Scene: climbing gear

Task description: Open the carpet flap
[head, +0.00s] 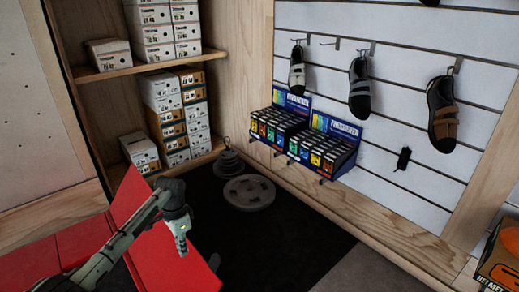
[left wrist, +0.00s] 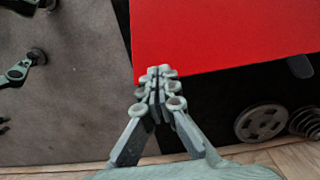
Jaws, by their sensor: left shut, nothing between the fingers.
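The red flap (head: 160,256) is a flat panel in the head view. It appears tilted up beside other red padding (head: 80,243). In the left wrist view the red panel (left wrist: 225,35) fills the upper right. My left gripper (head: 183,245) is in front of the panel in the head view. In the left wrist view its shut, empty fingertips (left wrist: 155,75) overlap the panel's lower left corner. I cannot tell whether they touch it. My right gripper cannot be made out.
Round grey weight plates (head: 249,192) lie on the dark floor by the shelves. Shoe boxes (head: 162,90) fill the shelves. Climbing shoes (head: 443,112) and a blue display (head: 328,145) hang on the slatted wall. An orange helmet box (head: 500,260) is at lower right. Dark floor (head: 270,255) is clear.

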